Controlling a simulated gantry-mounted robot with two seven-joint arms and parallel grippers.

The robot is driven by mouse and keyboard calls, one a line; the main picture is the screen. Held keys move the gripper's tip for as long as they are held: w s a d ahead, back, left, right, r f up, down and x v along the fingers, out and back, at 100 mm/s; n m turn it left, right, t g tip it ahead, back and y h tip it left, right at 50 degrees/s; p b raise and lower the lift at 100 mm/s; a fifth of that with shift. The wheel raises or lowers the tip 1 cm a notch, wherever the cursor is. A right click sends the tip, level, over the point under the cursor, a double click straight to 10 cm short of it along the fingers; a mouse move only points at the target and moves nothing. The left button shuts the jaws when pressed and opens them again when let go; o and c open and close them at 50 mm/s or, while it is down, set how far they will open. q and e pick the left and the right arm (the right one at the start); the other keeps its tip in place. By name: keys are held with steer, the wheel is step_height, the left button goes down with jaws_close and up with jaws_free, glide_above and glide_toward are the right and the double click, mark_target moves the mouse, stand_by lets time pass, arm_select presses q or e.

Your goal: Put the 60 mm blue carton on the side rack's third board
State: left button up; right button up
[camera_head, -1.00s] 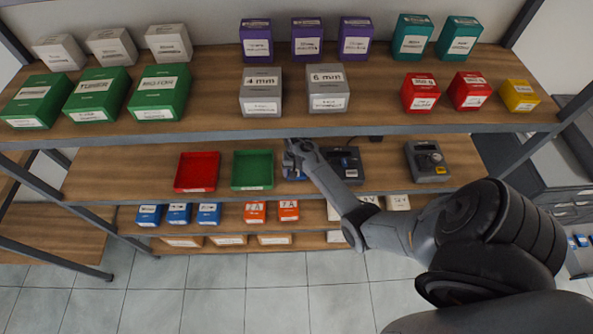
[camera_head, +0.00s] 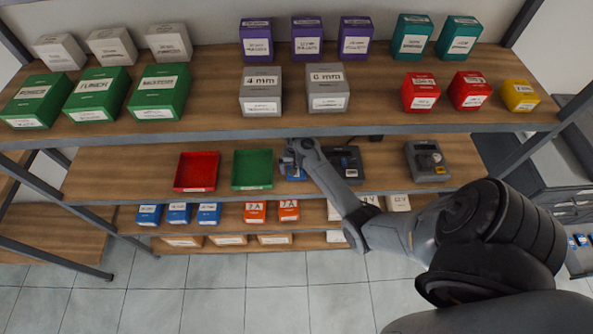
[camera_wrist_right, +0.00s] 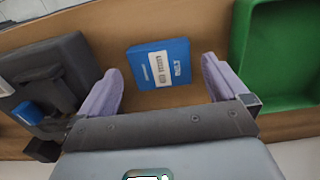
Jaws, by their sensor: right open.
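A blue carton (camera_wrist_right: 160,66) with a white label lies on the middle board in the right wrist view, between the spread fingers of my right gripper (camera_wrist_right: 161,72). The fingers stand apart from its sides, with bare wood on both sides. In the head view my right gripper (camera_head: 299,153) is over the middle board and partly hides the blue carton (camera_head: 295,175). My left gripper is not in view. A wooden-boarded rack (camera_head: 50,236) stands at the lower left; I cannot tell which of its boards is the third.
On the same board, a green tray (camera_head: 252,169) and a red tray (camera_head: 197,171) are left of the gripper. Dark grey devices (camera_head: 345,164) (camera_head: 427,161) are to the right. The upper board (camera_head: 215,120) overhangs from above. Several small blue boxes (camera_head: 179,213) sit below.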

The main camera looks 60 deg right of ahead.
mark_target(297, 174)
step_height(297, 174, up, 4)
steer(key=shift+f, duration=0.1)
steer(key=shift+r, duration=0.35)
steer(key=shift+s+a+r, duration=0.15)
steer(key=shift+r, duration=0.1)
steer(key=s+a+r+n+t, duration=0.1)
steer(key=s+a+r+n, duration=0.2)
steer(key=a, duration=0.7)
steer(key=s+a+r+n+t, duration=0.1)
steer(key=s+a+r+n, duration=0.3)
steer(key=a, duration=0.5)
steer(key=s+a+r+n+t, duration=0.1)
steer(key=s+a+r+n, duration=0.2)
steer(key=s+a+n, duration=0.3)
steer(key=s+a, duration=0.3)
steer(key=a, duration=0.1)
steer(key=shift+a+r+n+t, duration=0.15)
steer(key=shift+a+n+t, duration=0.15)
steer(key=shift+s, duration=0.1)
